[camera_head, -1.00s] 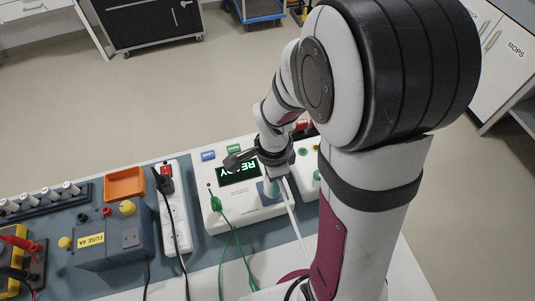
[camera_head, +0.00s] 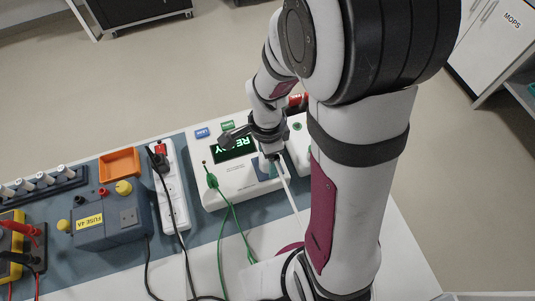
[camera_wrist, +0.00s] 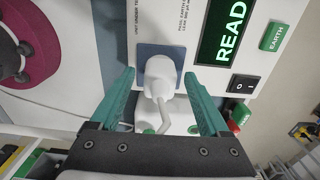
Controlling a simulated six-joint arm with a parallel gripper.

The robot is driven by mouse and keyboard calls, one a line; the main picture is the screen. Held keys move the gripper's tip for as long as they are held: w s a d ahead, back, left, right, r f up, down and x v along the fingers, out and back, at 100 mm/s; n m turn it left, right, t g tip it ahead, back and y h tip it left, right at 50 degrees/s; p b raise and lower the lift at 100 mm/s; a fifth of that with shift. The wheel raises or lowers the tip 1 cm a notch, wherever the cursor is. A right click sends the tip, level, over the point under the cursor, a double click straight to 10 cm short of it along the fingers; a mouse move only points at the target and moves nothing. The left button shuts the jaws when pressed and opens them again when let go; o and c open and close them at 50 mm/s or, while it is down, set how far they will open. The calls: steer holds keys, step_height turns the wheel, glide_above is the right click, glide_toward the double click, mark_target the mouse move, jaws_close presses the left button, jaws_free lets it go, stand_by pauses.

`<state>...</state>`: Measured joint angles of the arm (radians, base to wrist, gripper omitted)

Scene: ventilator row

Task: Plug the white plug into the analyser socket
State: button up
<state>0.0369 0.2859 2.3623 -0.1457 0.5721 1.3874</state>
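The white plug (camera_wrist: 160,78) stands against the blue socket plate (camera_wrist: 177,50) of the analyser in the wrist view, its white cable trailing towards me. Its pins are hidden, so I cannot tell how deep it sits. My gripper (camera_wrist: 159,73) is open around the plug, one teal finger on each side with a visible gap. In the head view the white analyser (camera_head: 225,187) has a lit READY display (camera_head: 234,149); my gripper (camera_head: 270,151) is over its right part and hides most of the plug. The white cable (camera_head: 291,194) runs down from there.
Green leads (camera_head: 228,215) cross the analyser's front left. A white power strip (camera_head: 174,200) with a black plug, a blue-grey fuse box (camera_head: 112,220) and an orange tray (camera_head: 120,163) stand to the left. In the wrist view a rocker switch (camera_wrist: 243,85) lies right of the fingers.

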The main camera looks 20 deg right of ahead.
steer(key=shift+r, duration=0.1)
step_height(320, 180, up, 15)
steer(key=s+a+n+y, duration=0.1)
steer(key=s+a+n, duration=0.1)
steer(key=s+n, duration=0.4)
steer(key=s+a+f+n, duration=0.1)
steer(key=s+a+n, duration=0.1)
steer(key=s+n, duration=0.4)
steer(key=shift+s+a+f+y, duration=0.3)
steer(key=shift+s+y, duration=0.1)
steer(key=shift+s, duration=0.8)
steer(key=shift+d, duration=0.1)
